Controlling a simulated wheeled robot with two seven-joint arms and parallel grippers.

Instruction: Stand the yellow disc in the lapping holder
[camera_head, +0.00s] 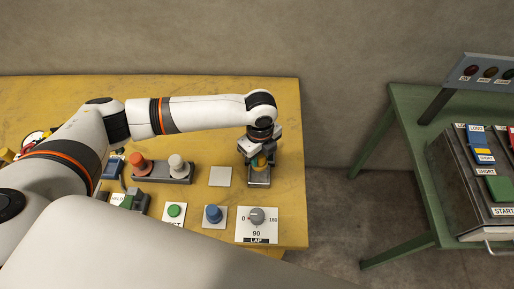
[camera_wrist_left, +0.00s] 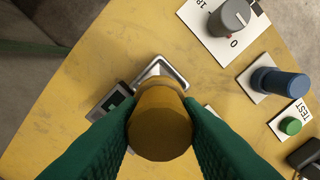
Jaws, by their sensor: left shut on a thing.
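My left gripper (camera_head: 260,160) is shut on the yellow disc, its green fingers on either side. In the left wrist view the disc (camera_wrist_left: 160,122) shows as a round ochre end between the fingertips. A grey metal holder (camera_head: 259,181) stands just below the gripper near the table's right edge. In the left wrist view its pale rim (camera_wrist_left: 160,67) shows just beyond the disc, partly hidden by it. I cannot tell whether the disc touches the holder. My right gripper is not in view.
Left of the gripper are a pale square plate (camera_head: 220,176) and a grey block with orange and white knobs (camera_head: 161,172). In front are a green button (camera_head: 174,211), a blue knob (camera_head: 213,214) and the LAP dial (camera_head: 257,216). A green table (camera_head: 411,104) stands right, across a floor gap.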

